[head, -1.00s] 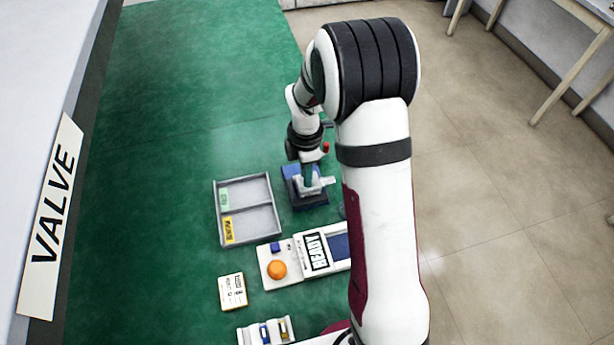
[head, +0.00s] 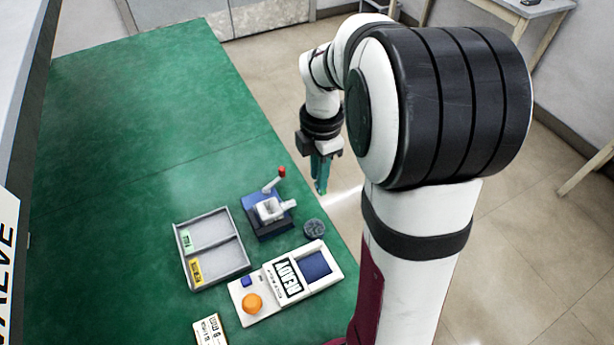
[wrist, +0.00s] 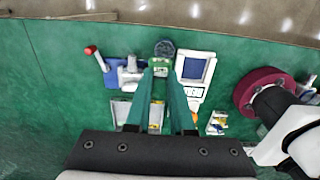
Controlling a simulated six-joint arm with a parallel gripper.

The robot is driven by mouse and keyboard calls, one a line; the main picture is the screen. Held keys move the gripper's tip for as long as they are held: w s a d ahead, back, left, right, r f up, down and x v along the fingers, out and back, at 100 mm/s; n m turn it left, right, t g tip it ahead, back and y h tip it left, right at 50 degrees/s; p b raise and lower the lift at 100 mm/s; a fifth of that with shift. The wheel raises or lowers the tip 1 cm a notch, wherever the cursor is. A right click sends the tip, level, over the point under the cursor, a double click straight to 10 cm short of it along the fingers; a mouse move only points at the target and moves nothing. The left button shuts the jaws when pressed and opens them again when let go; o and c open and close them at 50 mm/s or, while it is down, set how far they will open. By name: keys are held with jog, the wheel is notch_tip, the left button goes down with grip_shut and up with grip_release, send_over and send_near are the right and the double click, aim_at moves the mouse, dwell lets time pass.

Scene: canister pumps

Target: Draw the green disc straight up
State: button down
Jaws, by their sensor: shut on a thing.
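My gripper (head: 320,188) hangs in the air beyond the table's right edge in the head view, fingers pointing down. In the wrist view its green fingers close on a small pale-green piece (wrist: 161,70), seemingly the green disc; its full shape is hard to make out. The canister pump (head: 268,212) stands on the table to the left of and below the gripper, apart from it. It has a blue base, a white body and a red-tipped lever. It also shows in the wrist view (wrist: 127,74).
A grey two-compartment tray (head: 213,246) lies left of the pump. A dark grey round piece (head: 315,228) sits right of the pump. A white READY panel (head: 290,283) with an orange button is nearer me. The green table's far part is clear.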

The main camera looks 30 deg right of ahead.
jog(key=shift+r, duration=2.15)
